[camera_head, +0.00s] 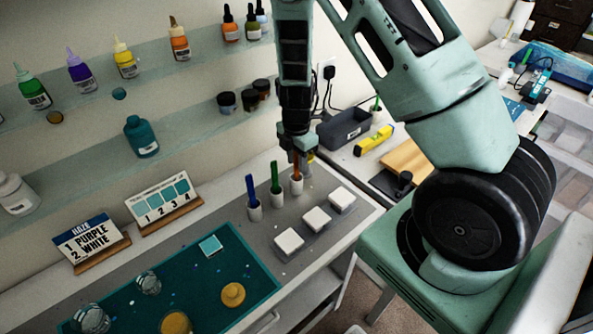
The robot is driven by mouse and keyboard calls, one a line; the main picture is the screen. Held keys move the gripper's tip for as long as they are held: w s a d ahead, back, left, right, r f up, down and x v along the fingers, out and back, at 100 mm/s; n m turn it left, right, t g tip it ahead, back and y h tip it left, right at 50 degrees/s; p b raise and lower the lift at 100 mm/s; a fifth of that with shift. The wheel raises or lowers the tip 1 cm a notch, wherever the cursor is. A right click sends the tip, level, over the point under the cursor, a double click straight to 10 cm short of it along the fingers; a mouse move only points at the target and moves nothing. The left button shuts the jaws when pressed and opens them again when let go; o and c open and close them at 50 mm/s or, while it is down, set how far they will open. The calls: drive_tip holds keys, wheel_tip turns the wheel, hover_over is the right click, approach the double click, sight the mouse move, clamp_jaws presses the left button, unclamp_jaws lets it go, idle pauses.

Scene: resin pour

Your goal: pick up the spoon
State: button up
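Three thin upright handles stand in small white holders on the grey worktop: a blue one (251,189), a green one (275,178) and an orange-red one (297,184). They look like spoon or stirrer handles; their lower ends are hidden in the holders, so I cannot tell which is the spoon. My gripper (302,160) points down at the top of the orange-red handle, and its fingers overlap that handle's upper end. The fingers are too small and dark to tell whether they are open or shut on it.
Three white square blocks (316,219) sit right of the holders. A teal mat (205,285) with glass cups and yellow dishes lies in front. Cards (92,241) stand along the wall below bottle shelves (180,125). A grey bin (344,128) and yellow level (373,140) lie behind.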

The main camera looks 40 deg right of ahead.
clamp_jaws()
drive_tip(key=shift+r, duration=0.1)
